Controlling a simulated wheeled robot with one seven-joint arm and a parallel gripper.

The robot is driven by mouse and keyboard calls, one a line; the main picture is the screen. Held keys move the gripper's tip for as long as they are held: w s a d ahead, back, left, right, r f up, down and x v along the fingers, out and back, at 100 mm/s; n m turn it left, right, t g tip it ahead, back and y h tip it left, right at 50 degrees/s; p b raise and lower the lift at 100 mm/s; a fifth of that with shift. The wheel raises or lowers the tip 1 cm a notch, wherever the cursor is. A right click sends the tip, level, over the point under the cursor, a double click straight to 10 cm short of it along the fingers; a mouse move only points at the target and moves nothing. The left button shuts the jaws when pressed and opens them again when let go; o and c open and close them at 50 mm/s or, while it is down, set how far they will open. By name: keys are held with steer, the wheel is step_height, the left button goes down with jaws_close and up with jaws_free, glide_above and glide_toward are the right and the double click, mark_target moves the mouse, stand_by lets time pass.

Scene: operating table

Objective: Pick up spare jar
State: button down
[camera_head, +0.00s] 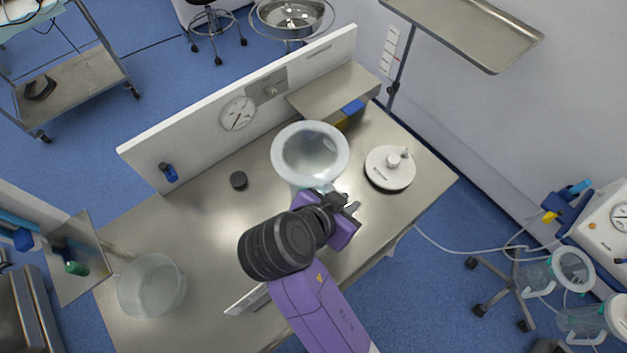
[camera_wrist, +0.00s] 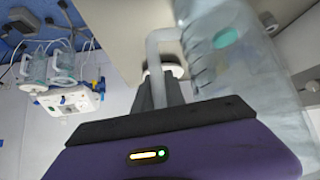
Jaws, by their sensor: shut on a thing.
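A clear jar with a wide pale rim (camera_head: 298,136) is in front of my gripper (camera_head: 336,200), over the metal table. In the wrist view the jar's ribbed clear wall (camera_wrist: 235,75) fills the right side, with a teal patch on it. Its pale handle (camera_wrist: 158,42) reaches down between the dark fingers of my gripper (camera_wrist: 158,92). My gripper is shut on this handle. The head view does not show clearly whether the jar's base touches the table. A second clear jar (camera_head: 152,287) stands open at the table's left end.
A white round lid (camera_head: 390,168) lies right of the held jar. A white panel with a gauge (camera_head: 238,114) and a metal shelf (camera_head: 330,92) line the table's back. Bare tabletop (camera_head: 200,225) lies between the two jars.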

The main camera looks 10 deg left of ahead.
steer(key=shift+r, duration=0.25)
